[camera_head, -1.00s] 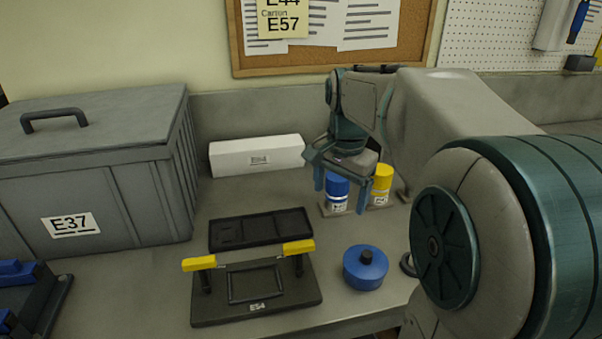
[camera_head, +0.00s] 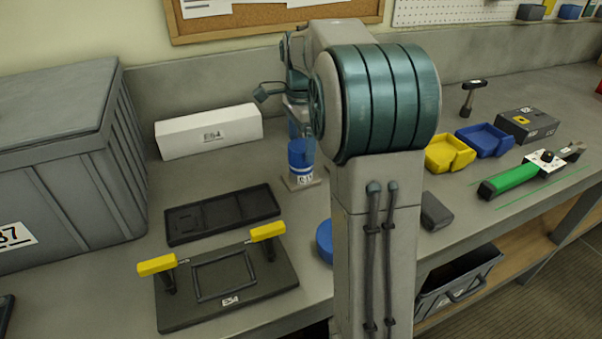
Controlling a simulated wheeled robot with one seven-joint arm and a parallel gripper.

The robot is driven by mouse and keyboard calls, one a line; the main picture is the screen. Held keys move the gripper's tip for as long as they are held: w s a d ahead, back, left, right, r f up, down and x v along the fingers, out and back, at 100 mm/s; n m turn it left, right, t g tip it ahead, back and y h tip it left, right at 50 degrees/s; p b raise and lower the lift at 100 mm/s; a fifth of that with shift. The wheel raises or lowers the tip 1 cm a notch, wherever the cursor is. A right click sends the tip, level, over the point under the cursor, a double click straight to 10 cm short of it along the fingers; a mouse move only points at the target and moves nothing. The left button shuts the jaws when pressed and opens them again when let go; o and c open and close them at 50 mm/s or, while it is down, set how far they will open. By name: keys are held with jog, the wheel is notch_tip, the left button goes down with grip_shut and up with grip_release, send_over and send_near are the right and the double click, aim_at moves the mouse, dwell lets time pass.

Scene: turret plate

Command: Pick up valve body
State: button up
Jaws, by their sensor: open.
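I cannot tell for sure which thing is the valve body. A blue cylinder (camera_head: 300,158) with a white label band stands upright on a small grey base at the middle of the bench. A round blue part (camera_head: 324,241) lies nearer the front, mostly hidden behind my arm. My gripper (camera_head: 301,125) is open, just above or behind the blue cylinder. My arm hides much of it, and I cannot tell whether it touches the cylinder. The yellow cylinder beside the blue one is hidden now.
A black fixture (camera_head: 175,316) with yellow handles and a black tray (camera_head: 181,232) lie left of my arm. Yellow (camera_head: 447,153) and blue (camera_head: 485,140) bins and a green tool (camera_head: 508,180) lie right.

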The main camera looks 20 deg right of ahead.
aim_at(301, 160)
jog(key=f, duration=0.5)
jog(key=shift+s+a+f, duration=0.1)
jog(key=shift+s+f, duration=0.1)
jog(key=shift+f, duration=0.15)
jog(key=c, duration=1.5)
jog(key=shift+r, duration=0.1)
